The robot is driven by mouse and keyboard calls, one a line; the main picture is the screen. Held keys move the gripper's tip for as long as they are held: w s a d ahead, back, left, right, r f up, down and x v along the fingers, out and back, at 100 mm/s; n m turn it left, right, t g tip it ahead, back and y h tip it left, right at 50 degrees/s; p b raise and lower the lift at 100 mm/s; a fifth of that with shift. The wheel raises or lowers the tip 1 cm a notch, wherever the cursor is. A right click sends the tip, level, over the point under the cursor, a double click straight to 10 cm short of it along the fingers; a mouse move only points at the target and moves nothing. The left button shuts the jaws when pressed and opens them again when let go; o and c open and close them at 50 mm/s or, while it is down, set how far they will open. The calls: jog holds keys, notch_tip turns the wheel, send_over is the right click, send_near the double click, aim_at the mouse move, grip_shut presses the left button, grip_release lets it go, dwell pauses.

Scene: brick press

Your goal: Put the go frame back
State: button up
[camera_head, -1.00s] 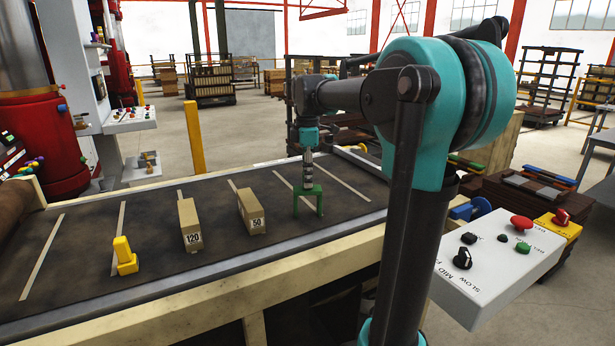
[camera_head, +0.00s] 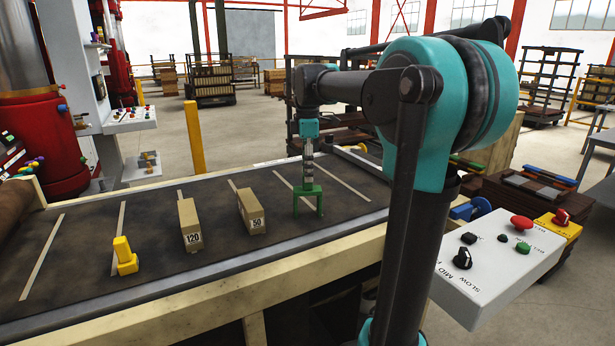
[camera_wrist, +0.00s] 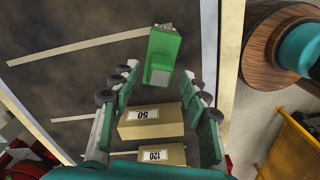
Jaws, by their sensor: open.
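The go frame appears to be the small green frame (camera_head: 308,203) standing upright on legs on the dark belt. It also shows in the wrist view (camera_wrist: 164,58), seen from above, at the far end of the space between my fingers. My gripper (camera_head: 308,170) hangs just above the green frame in the head view. I cannot tell whether the fingertips touch the frame.
A brick marked 50 (camera_head: 250,211), a brick marked 120 (camera_head: 189,226) and a yellow piece (camera_head: 124,256) stand left on the belt (camera_head: 80,250). Pale lines cross the belt. A white control box (camera_head: 490,265) with buttons stands at the right. A red press (camera_head: 45,145) is far left.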

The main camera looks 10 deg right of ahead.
notch_tip(320, 180, up, 10)
dwell(0.3)
jog(key=shift+f, duration=0.1)
